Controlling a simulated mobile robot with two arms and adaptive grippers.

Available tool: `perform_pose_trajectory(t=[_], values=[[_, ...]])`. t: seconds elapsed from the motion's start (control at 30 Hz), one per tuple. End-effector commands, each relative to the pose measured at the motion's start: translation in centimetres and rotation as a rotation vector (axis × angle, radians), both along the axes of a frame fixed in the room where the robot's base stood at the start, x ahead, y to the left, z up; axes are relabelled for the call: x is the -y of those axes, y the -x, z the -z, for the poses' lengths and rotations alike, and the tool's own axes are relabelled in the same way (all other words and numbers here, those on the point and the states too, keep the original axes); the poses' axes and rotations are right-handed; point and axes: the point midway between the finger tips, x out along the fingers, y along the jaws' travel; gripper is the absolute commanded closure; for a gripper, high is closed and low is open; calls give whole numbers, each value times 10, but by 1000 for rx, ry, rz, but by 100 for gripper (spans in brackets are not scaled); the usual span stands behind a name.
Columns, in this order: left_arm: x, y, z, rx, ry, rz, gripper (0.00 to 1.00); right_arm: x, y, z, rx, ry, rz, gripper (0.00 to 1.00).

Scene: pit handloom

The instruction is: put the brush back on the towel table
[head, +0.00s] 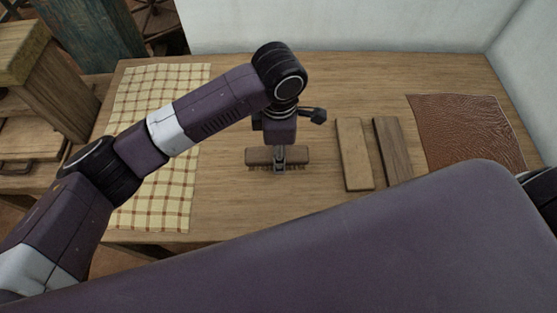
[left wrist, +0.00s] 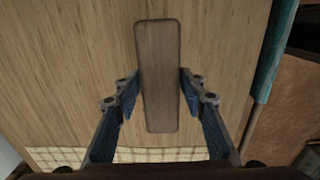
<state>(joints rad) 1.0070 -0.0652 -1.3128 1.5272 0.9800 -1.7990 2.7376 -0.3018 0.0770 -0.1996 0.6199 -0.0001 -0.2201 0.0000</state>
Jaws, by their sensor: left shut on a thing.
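The brush (head: 256,156) has a brown wooden back with dark bristles below, over the middle of the wooden table (head: 225,205). My left gripper (head: 280,163) points down and is shut across the middle of the brush. In the left wrist view the brush (left wrist: 157,60) lies lengthwise between the two fingers of my left gripper (left wrist: 159,88). I cannot tell whether the bristles touch the table. A yellow checked towel (head: 160,195) lies at the left of the table, partly hidden by my left arm. My right gripper is not in view.
A light board (head: 354,155) and a darker board (head: 393,150) lie right of the brush. A brown textured sheet (head: 465,130) lies further right. White walls (head: 350,25) stand behind. Bare tabletop lies between the towel and the brush.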

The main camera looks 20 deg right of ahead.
Motion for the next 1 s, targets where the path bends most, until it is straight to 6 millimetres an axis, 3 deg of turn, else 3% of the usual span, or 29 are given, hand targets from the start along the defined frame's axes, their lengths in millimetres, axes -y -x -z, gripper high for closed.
perform_pose_trajectory(t=[0.33, 0.73, 0.77, 0.9, 1.0], values=[[-1, 0, 42, -1, -1, 0, 85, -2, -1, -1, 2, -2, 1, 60], [0, 0, 48, -1, 0, 0, 85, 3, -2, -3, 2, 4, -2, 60], [0, 0, 48, -1, 0, 0, 60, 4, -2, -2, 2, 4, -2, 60], [0, 0, 48, 0, 0, 0, 45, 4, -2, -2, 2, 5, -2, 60], [0, 0, 48, 0, 0, 0, 45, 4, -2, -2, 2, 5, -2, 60]])
